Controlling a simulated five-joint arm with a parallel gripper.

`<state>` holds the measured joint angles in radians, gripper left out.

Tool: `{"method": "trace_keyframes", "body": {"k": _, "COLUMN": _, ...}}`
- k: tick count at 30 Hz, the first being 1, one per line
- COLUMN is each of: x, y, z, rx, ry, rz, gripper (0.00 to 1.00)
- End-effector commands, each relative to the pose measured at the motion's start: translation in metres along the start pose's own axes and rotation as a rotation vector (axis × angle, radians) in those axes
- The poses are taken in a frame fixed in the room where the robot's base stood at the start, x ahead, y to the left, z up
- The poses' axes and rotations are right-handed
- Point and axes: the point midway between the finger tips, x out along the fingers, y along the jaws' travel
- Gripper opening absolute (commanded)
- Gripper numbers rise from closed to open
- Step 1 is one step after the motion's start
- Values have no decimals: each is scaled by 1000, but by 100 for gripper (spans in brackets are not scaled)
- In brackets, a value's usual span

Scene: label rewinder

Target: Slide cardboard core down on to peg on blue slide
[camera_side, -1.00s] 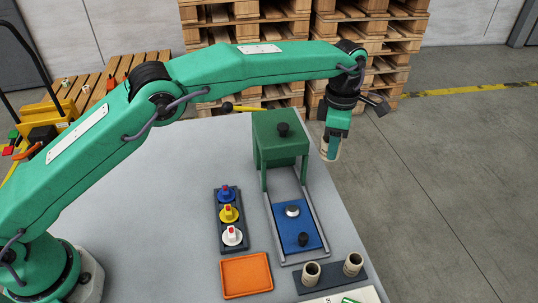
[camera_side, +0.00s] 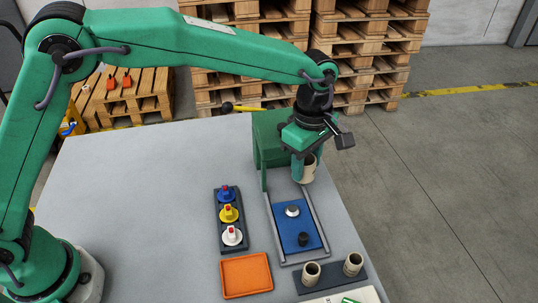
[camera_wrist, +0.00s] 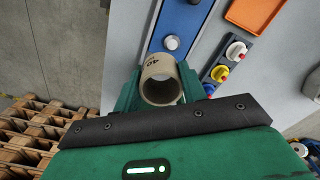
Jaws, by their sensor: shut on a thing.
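My gripper (camera_side: 303,172) is shut on a cardboard core (camera_side: 308,170), a short beige tube that also shows in the wrist view (camera_wrist: 158,68) with its open end toward the camera. The core is in the air near the front of the green housing. The blue slide (camera_side: 297,229) lies between grey rails in front of the housing. A pale round peg (camera_side: 292,211) stands on the slide, and it shows just beyond the core in the wrist view (camera_wrist: 171,43). A black knob (camera_side: 303,239) is nearer the slide's front end. The core is apart from the peg.
A green housing (camera_side: 270,135) stands at the rails' far end. A dark rack (camera_side: 229,208) with blue, yellow and white knobs and an orange tray (camera_side: 246,276) are left of the slide. A dark holder (camera_side: 333,280) bears two more cores. The left tabletop is clear.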

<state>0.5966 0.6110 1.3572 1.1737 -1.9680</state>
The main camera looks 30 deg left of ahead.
Motion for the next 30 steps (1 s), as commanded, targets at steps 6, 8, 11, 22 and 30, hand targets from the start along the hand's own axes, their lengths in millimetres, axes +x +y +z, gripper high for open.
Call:
{"method": "trace_keyframes", "body": {"k": 6, "x": -2, "y": -20, "z": -2, "rx": 84, "ry": 0, "rz": 0, "gripper": 20}}
{"method": "trace_keyframes", "body": {"k": 8, "x": -3, "y": -22, "z": -2, "rx": 96, "ry": 0, "rz": 1, "gripper": 20}}
{"method": "trace_keyframes", "body": {"k": 11, "x": -2, "y": -24, "z": -2, "rx": 107, "ry": 0, "rz": 0, "gripper": 20}}
{"method": "trace_keyframes", "body": {"k": 22, "x": 0, "y": -24, "z": -2, "rx": 107, "ry": 0, "rz": 0, "gripper": 20}}
{"method": "trace_keyframes", "body": {"k": 30, "x": 8, "y": -24, "z": -2, "rx": 106, "ry": 0, "rz": -1, "gripper": 20}}
